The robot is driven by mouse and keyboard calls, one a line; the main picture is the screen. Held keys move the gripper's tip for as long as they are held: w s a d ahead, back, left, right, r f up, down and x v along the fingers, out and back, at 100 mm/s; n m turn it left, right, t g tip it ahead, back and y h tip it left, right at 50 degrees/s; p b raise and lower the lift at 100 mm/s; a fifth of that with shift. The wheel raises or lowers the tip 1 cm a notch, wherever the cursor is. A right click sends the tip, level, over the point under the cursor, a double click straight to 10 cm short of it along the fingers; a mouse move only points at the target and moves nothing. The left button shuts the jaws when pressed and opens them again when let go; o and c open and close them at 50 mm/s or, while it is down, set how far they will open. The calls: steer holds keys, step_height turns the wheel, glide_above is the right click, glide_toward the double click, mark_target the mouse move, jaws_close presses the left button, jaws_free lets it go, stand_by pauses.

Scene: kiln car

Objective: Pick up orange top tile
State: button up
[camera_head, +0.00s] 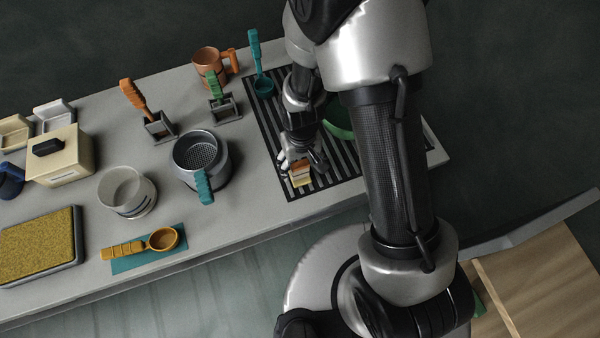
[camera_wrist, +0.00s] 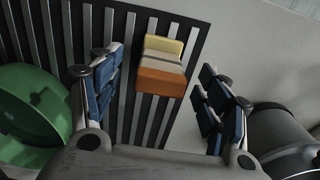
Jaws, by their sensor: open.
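The orange tile (camera_wrist: 161,82) is at one end of a small block of pieces, beside a grey-beige band (camera_wrist: 163,62) and a pale yellow piece (camera_wrist: 163,45). The block sits on the black slatted rack. In the head view the orange tile (camera_head: 299,166) shows at the top, with pale pieces (camera_head: 301,181) below it, partly hidden by my fingers. My gripper (camera_head: 303,161) is open just above the block. In the wrist view my gripper (camera_wrist: 162,76) has one finger on each side of the block, with a gap on both sides.
A green bowl (camera_wrist: 30,108) is close to my left finger; a dark round object (camera_wrist: 285,140) is by the right one. The rack (camera_head: 345,185) lies at the table's right end. A grey sieve cup (camera_head: 200,155) and teal scoop (camera_head: 263,85) stand nearby.

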mark_target(300, 172)
steer(key=f+b, duration=0.1)
steer(key=f, duration=0.1)
steer(key=f+b, duration=0.1)
steer(key=f, duration=0.2)
steer(key=shift+w+a+f, duration=0.1)
steer(key=shift+w+f, duration=0.1)
steer(key=shift+c, duration=0.2)
steer(key=shift+s, duration=0.1)
steer(key=c, duration=1.2)
